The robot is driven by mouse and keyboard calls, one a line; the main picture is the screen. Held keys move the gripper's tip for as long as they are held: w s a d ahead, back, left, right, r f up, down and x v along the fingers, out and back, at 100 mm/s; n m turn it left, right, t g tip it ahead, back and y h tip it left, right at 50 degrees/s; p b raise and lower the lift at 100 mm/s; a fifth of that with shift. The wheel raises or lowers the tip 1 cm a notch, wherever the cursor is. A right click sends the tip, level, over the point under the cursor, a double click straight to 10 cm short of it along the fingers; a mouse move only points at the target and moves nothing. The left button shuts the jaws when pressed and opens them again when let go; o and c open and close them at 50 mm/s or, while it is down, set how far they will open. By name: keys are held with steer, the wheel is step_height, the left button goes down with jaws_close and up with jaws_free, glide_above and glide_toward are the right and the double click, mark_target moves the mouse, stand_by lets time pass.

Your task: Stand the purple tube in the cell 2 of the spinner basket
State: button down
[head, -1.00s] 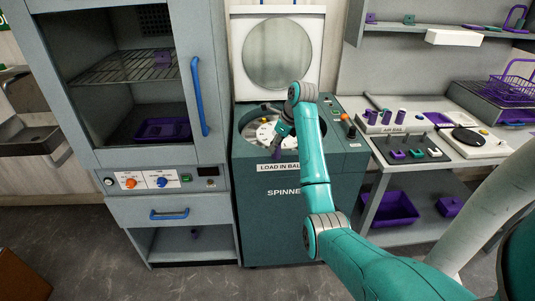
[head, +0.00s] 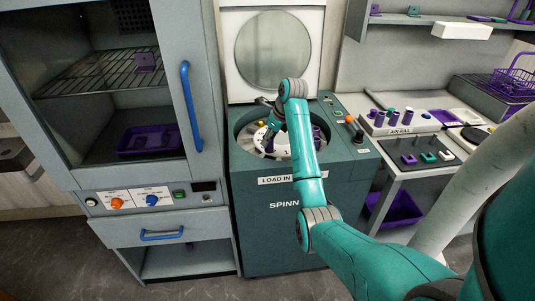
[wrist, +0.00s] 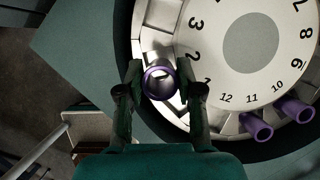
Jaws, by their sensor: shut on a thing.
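My gripper (wrist: 160,90) is shut on a purple tube (wrist: 160,82), seen nearly end-on with its open rim facing the wrist camera. The spinner basket (wrist: 180,20) is a pale numbered ring with a grey hub. The tube lies over the ring's outer cells, beside the printed 2 and 1. I cannot tell whether its lower end is inside a cell or above it. In the head view my gripper (head: 274,127) is over the left part of the open spinner (head: 240,160), partly hidden by my arm.
Two other purple tubes (wrist: 257,126) (wrist: 293,108) stand in the basket near 11 and 10. The spinner's raised lid (head: 273,52) is behind. A drying cabinet (head: 205,110) stands at left.

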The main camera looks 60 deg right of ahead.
mark_target(269, 152)
steer(key=shift+f, duration=3.1)
steer(key=shift+f, duration=0.1)
steer(key=c, duration=0.7)
jaws_free()
steer(key=shift+c, duration=0.2)
